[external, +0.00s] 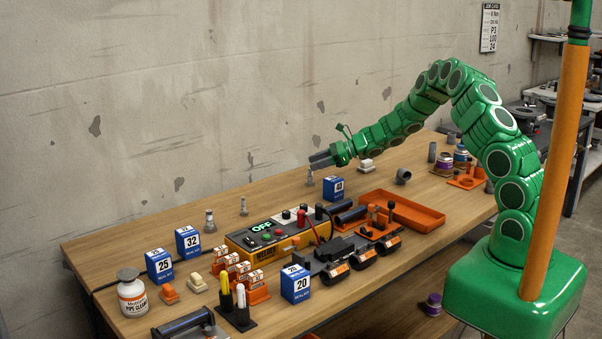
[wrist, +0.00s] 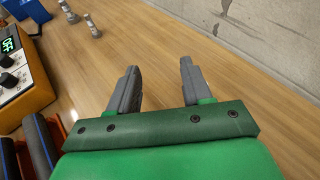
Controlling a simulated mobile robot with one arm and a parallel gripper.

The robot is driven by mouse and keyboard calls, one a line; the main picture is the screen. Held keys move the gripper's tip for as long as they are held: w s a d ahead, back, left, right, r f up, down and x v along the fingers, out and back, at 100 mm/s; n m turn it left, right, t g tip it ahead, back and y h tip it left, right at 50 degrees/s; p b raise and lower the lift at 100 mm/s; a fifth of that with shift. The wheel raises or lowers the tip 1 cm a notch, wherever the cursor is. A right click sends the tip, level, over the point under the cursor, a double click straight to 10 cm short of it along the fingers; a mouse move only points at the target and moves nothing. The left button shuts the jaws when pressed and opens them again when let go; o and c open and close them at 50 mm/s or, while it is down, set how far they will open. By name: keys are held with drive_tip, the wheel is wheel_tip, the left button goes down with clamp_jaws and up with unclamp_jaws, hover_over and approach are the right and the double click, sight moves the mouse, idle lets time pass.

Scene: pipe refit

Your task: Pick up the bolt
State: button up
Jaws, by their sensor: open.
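Several small grey metal pieces that look like upright bolts stand on the table. One (external: 210,221) is near the blue 32 box, a smaller one (external: 243,207) is right of it, and a third (external: 310,178) is just below my gripper's tips. I cannot tell which the task means. My gripper (external: 320,160) is open and empty above the back of the table. In the wrist view its two grey fingers (wrist: 160,67) stand apart with only bare wood between them. Two of the metal pieces (wrist: 92,24) (wrist: 69,11) show at the upper left there, beyond the fingers.
A yellow control box (external: 268,238) with an OFF display stands mid-table. Blue numbered boxes (external: 188,242) (external: 333,189), an orange tray (external: 415,214) and a white bottle (external: 132,296) also stand here. The concrete wall (external: 150,100) runs behind. The wood around the metal pieces is mostly clear.

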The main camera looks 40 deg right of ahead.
sight(306, 185)
drive_tip(key=d+f+m, duration=0.1)
drive_tip(key=d+f, duration=0.1)
drive_tip(key=w+d+f+m+t+h, duration=0.1)
drive_tip(key=d, duration=0.1)
drive_tip(key=d+f, duration=0.1)
drive_tip(key=f, duration=0.1)
drive_tip(key=shift+w+d+f+m, duration=0.35)
drive_tip(key=shift+w+d+m, duration=0.05)
drive_tip(key=shift+x, duration=3.9)
drive_tip(key=shift+f, duration=0.1)
clamp_jaws()
